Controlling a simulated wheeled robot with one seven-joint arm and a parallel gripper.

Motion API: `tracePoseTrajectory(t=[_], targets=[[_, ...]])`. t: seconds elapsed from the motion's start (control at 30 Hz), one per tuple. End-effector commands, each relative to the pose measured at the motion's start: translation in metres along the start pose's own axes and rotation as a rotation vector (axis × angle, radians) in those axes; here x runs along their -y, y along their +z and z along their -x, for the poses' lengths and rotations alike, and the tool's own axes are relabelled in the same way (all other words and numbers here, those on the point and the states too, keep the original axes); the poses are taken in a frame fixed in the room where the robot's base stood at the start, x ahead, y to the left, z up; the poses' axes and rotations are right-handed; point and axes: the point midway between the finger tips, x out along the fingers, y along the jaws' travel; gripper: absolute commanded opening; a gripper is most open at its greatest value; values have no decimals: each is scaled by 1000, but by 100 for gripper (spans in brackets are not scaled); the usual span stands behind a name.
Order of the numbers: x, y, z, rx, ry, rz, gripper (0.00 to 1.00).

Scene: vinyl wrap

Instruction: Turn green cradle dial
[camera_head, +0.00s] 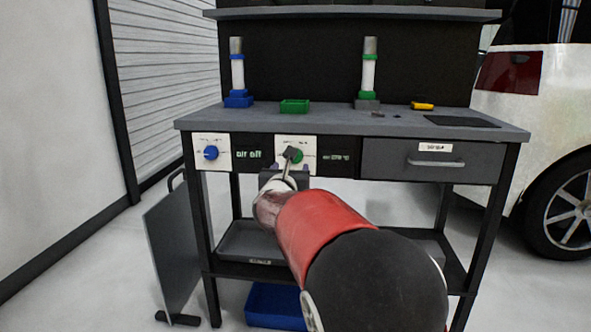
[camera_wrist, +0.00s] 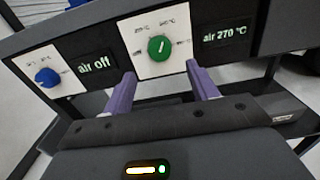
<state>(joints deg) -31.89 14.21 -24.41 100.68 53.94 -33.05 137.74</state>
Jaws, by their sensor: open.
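The green dial (camera_wrist: 160,48) sits on a white plate with printed marks on the bench's front panel. Its white pointer line is tilted slightly right of upright, and the display beside it (camera_wrist: 224,35) reads "air 270 °C". My gripper (camera_wrist: 160,85) is open, its two purple fingers apart below and to either side of the green dial, not touching it. In the head view the green dial (camera_head: 297,156) is partly hidden by my gripper. The blue dial (camera_wrist: 47,77) is to the left, with a display (camera_wrist: 94,66) reading "air off".
On the bench top (camera_head: 330,120) stand a blue-based holder (camera_head: 238,98), a green-based holder (camera_head: 368,98), a small green tray (camera_head: 295,106) and a yellow tool (camera_head: 422,105). A drawer (camera_head: 435,161) is right of the dials. A dark panel (camera_head: 172,240) leans at the left.

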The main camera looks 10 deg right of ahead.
Motion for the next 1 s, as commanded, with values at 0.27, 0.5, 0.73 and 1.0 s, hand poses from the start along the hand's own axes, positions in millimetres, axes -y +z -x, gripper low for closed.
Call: tracePoseTrajectory(t=[0.27, 0.5, 0.73, 1.0], targets=[[0, 0, -44, -1, 0, 7, 58], [1, 0, -68, -2, 1, 4, 58], [1, 0, -70, -3, 2, 4, 58], [1, 0, -70, -3, 2, 5, 32]])
